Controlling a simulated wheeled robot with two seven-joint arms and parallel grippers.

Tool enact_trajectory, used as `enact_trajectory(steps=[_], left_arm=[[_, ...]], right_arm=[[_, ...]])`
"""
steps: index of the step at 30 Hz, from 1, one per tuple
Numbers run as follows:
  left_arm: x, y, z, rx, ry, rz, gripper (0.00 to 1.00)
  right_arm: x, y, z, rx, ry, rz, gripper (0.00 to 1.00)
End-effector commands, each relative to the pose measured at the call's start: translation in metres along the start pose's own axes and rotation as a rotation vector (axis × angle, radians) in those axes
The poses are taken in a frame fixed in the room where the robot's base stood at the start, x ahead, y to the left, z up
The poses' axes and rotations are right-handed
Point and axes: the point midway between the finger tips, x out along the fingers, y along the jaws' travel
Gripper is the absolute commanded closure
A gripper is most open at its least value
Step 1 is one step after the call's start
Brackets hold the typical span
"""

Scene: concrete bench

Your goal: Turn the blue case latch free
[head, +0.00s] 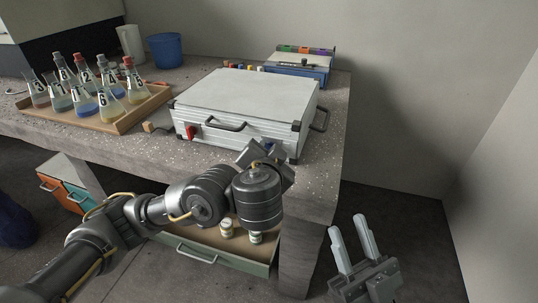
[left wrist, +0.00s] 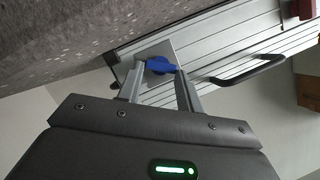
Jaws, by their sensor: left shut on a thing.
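The silver case (head: 245,98) lies closed on the concrete bench. The blue latch (left wrist: 160,66) is on the case's front face, on a light square plate, and shows clearly in the left wrist view. My left gripper (left wrist: 160,80) has a finger on each side of the latch and is shut on it. In the head view my left arm reaches to the right end of the case front, and its wrist hides most of that latch. My right gripper (head: 348,222) is open and empty, in the air right of the bench.
A red latch (head: 191,132) and black handle (head: 226,125) are on the case front. A wooden tray (head: 128,122) of numbered flasks stands left. A blue bucket (head: 165,50) and blue-sided box (head: 297,70) stand behind. An open green drawer (head: 215,255) is below the bench.

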Motion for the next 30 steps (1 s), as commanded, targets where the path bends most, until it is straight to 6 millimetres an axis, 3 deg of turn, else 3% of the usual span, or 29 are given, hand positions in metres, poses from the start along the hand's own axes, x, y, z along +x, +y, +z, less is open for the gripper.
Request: enact_trajectory(steps=[11, 12, 16, 30], left_arm=[[-0.0002, 0.0007, -0.0002, 0.004, 0.001, 0.000, 0.87], [-0.0002, 0.0007, -0.0002, 0.004, 0.001, 0.000, 0.60], [-0.0002, 0.0006, -0.0002, 0.003, 0.001, 0.000, 0.43], [-0.0087, 0.0009, -0.0061, 0.004, 0.007, 0.008, 0.42]], right_arm=[[0.0000, 0.0005, -0.0006, -0.001, 0.006, 0.001, 0.64], [0.0000, 0.0005, -0.0005, -0.001, 0.005, 0.001, 0.64], [0.0000, 0.0005, -0.0004, -0.001, 0.005, 0.001, 0.64], [0.0022, -0.0021, 0.0023, 0.003, -0.032, -0.007, 0.64]])
